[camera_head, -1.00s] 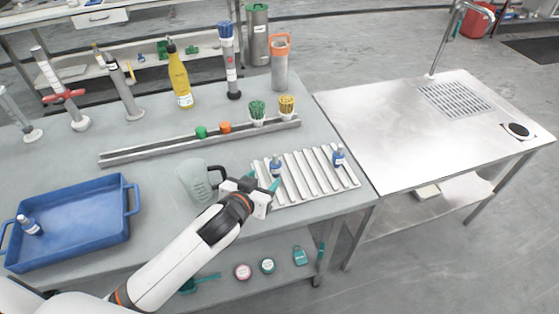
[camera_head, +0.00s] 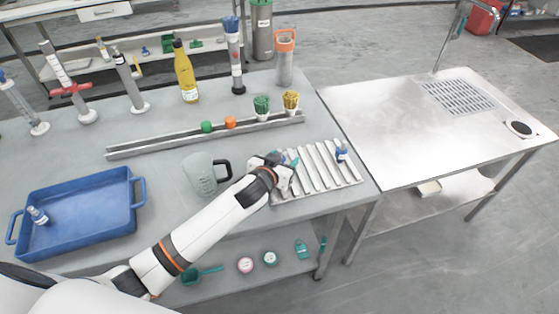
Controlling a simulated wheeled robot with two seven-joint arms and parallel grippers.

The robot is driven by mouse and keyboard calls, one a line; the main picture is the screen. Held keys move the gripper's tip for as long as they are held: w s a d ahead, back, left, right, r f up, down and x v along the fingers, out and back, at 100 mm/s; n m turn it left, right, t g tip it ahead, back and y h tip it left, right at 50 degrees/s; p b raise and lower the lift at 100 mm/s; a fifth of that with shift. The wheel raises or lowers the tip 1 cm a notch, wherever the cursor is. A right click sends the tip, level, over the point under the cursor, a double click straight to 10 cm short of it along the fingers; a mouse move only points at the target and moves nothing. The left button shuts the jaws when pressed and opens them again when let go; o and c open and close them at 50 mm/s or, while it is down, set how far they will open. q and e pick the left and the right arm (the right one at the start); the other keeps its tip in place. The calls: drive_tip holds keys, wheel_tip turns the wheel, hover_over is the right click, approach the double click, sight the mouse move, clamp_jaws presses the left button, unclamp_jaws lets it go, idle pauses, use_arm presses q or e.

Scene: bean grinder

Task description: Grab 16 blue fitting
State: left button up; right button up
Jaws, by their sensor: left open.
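A small blue fitting (camera_head: 341,153) stands near the right end of the ribbed metal rack (camera_head: 318,178). Another blue and white fitting (camera_head: 38,215) leans inside the blue tray (camera_head: 82,228) at the left. My left gripper (camera_head: 287,162) has its teal fingers open over the left part of the rack. The spot where a further fitting stood a moment before is now behind this gripper, so I cannot tell whether that fitting is between the fingers. My right gripper is out of view.
A clear jug with a black handle (camera_head: 200,174) stands just left of my gripper. Behind it runs a long metal rail (camera_head: 170,143) with green and orange pieces. A yellow bottle (camera_head: 185,72) and tall cylinders stand behind. The steel table (camera_head: 400,135) at right is mostly clear.

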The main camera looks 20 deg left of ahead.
use_arm(q)
drive_tip(key=shift+c, duration=0.5)
drive_tip(key=c, duration=1)
